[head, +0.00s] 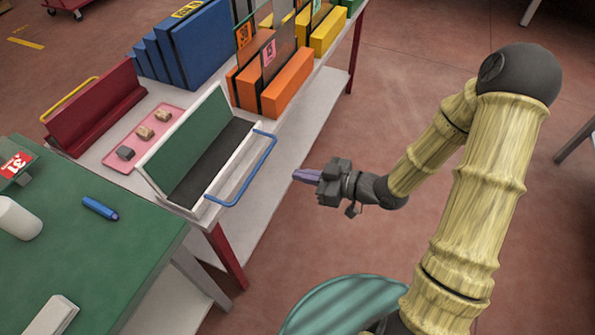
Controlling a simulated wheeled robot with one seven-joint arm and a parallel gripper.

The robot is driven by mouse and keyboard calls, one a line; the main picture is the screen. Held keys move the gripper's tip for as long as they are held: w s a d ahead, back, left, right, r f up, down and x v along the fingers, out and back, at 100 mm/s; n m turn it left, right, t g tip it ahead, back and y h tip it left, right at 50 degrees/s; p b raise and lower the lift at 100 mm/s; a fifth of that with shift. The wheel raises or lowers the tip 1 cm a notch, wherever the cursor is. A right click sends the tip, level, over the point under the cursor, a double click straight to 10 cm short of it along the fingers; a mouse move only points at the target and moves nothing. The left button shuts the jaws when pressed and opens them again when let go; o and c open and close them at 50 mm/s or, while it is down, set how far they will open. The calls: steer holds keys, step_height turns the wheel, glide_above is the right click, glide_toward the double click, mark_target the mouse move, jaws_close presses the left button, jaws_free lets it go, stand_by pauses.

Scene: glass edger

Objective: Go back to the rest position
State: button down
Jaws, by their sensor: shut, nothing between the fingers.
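My gripper (306,176) is in the middle of the head view, with dark grey housing and purple fingers pointing left. The fingers are shut with nothing between them. It hangs in free space to the right of the white table, apart from the white-framed tray (196,208) with the blue handle (262,165). My arm reaches to it from the right side, bent at a dark elbow high in the view.
The white table (284,182) holds a pink tray (118,160) with small blocks, a dark red rack (96,110), and blue (208,45) and orange (288,84) racks. A green table (120,245) bears a blue marker (99,208). Open floor (390,80) lies beyond my gripper.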

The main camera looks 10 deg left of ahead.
stand_by(0.4)
steer(key=w+d+f+m+t+h, duration=0.1)
steer(key=w+d+f+m+h, duration=0.2)
steer(key=d+h, duration=0.55)
steer(key=s+d+r+m+h, duration=0.2)
steer(key=d+r+m+h, duration=0.1)
steer(key=d, duration=0.2)
steer(key=s+d+r+m+h, duration=0.2)
steer(key=d+m, duration=0.2)
steer(key=d, duration=0.1)
steer(key=s+r+m+g, duration=0.3)
steer(key=s+r+m, duration=0.2)
steer(key=s, duration=0.1)
steer(key=w+p+v, duration=0.2)
steer(key=p+v, duration=0.6)
steer(key=p, duration=0.1)
steer(key=w+r+p+v, duration=0.1)
steer(key=w+p+v, duration=0.1)
steer(key=p+v, duration=0.7)
steer(key=shift+n+p, duration=0.3)
steer(key=shift+p, duration=0.2)
